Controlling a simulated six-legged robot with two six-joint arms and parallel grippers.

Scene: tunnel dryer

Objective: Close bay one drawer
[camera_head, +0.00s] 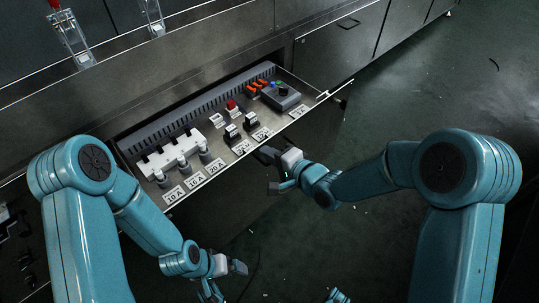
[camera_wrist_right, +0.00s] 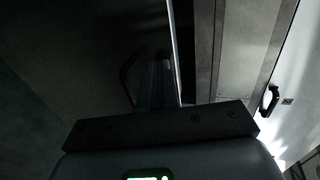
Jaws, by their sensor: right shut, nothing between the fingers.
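The bay one drawer (camera_head: 228,197) stands pulled out from the metal cabinet front in the head view. It holds a row of switches and controls with 10A, 20A and other labels along its front edge. My right gripper (camera_head: 270,168) is shut and empty just in front of the drawer's front face; I cannot tell whether it touches it. In the right wrist view a dark face with a loop handle (camera_wrist_right: 128,78) lies close beside my dark fingers (camera_wrist_right: 155,85). My left gripper (camera_head: 238,270) hangs low in front of the drawer, apart from it; its jaws are unclear.
Two red-handled clamps (camera_head: 72,35) stand on the upper left ledge. The green floor (camera_head: 440,90) to the right is mostly clear.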

